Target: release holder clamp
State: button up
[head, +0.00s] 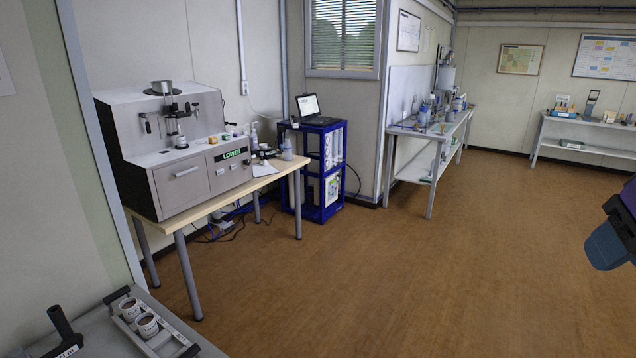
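The soil analyser (180,185), a grey and black machine, stands on a wooden-topped table at the left. Its sample holder (175,137) is in the open recess at the front, under a round dark plate with a metal cup (162,87) on top. Dark clamp-like handles (147,122) stick out on either side of the holder. They are too small to tell whether the clamp is closed. A lit green display on the front seems to read "LOWER". Part of my arm shows at the right edge, far from the analyser. My gripper is not in view.
A grey tray (186,348) with two sample cups lies at the bottom left, beside a black-handled tool (62,328). A blue rack (335,150) with a laptop stands right of the analyser table (290,164). The brown floor in the middle is clear. Benches stand along the far walls.

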aim_at(145, 115)
jog(key=i+z, duration=0.45)
jog(key=i, duration=0.95)
jog(key=i+j+u, duration=0.2)
jog(key=i+u, duration=1)
jog(key=i+l+u, duration=0.25)
jog(key=i+u, duration=0.2)
jog(key=i+l+u, duration=0.1)
jog(key=i+u, duration=0.3)
jog(key=i, duration=0.15)
jog(key=i+l+u, duration=0.2)
jog(key=i+u, duration=0.25)
jog(key=i+z, duration=0.1)
jog(key=z, duration=0.4)
